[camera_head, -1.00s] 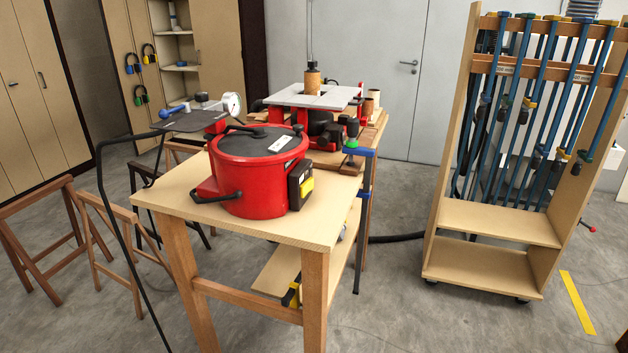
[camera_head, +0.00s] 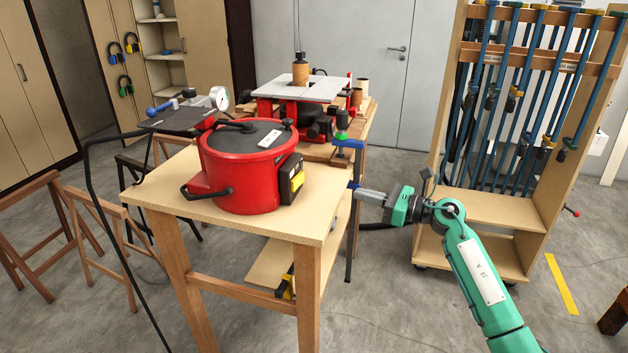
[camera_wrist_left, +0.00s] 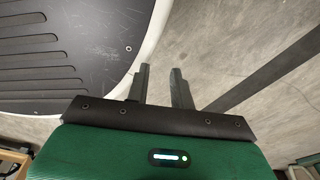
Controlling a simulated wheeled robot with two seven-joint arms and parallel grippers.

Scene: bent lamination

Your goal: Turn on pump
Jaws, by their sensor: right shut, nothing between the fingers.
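A red round pump tank (camera_head: 237,168) with a black lid stands on the wooden table (camera_head: 160,195). A black box with a yellow part (camera_head: 291,180) is on its right side. My right gripper (camera_head: 360,190) is shut and empty, right of the table edge by the blue clamp and apart from the tank. It points left toward the table. My left gripper (camera_wrist_left: 161,72) shows only in the left wrist view. Its two fingers are apart with nothing between them, above the grey floor.
A blue clamp (camera_head: 347,143) grips the table's right edge, its bar hanging down. A machine with a grey top (camera_head: 300,88) stands behind the tank. A pressure gauge (camera_head: 219,98) is at back left. A clamp rack (camera_head: 480,208) stands right.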

